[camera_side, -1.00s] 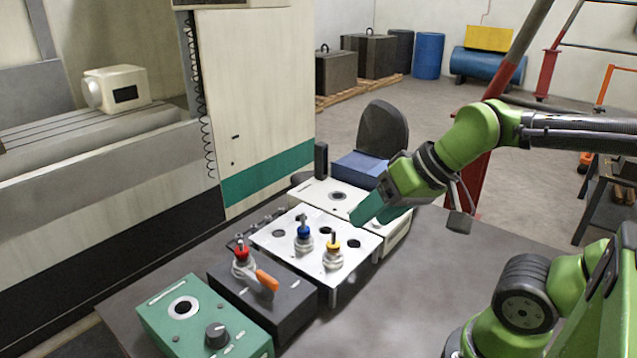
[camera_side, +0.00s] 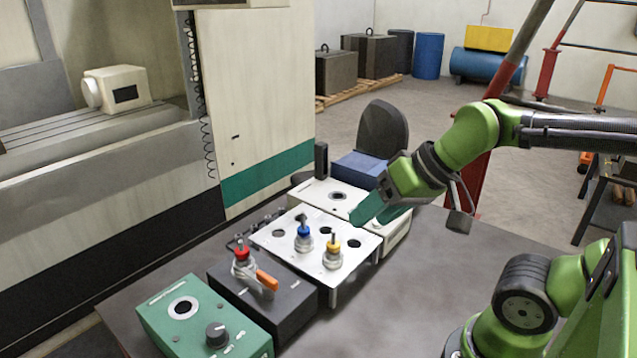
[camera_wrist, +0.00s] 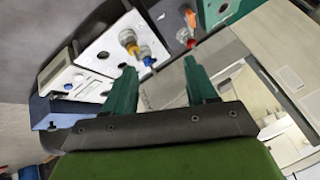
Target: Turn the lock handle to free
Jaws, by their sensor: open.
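The lock handle (camera_side: 267,280) is a short orange lever on the dark grey box (camera_side: 285,313), next to a red-topped part (camera_side: 241,253) on the same box. My gripper (camera_side: 372,213) has green fingers and hangs above the white boxes, up and to the right of the handle in the side view. In the wrist view my gripper's two fingers (camera_wrist: 160,86) are apart with nothing between them.
A white plate (camera_side: 283,252) with holes carries blue-topped (camera_side: 304,233) and yellow-topped (camera_side: 332,254) parts between my gripper and the dark box. A green box (camera_side: 180,330) with a knob stands in front. The table (camera_side: 420,290) is clear at right. A machine (camera_side: 255,90) stands behind.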

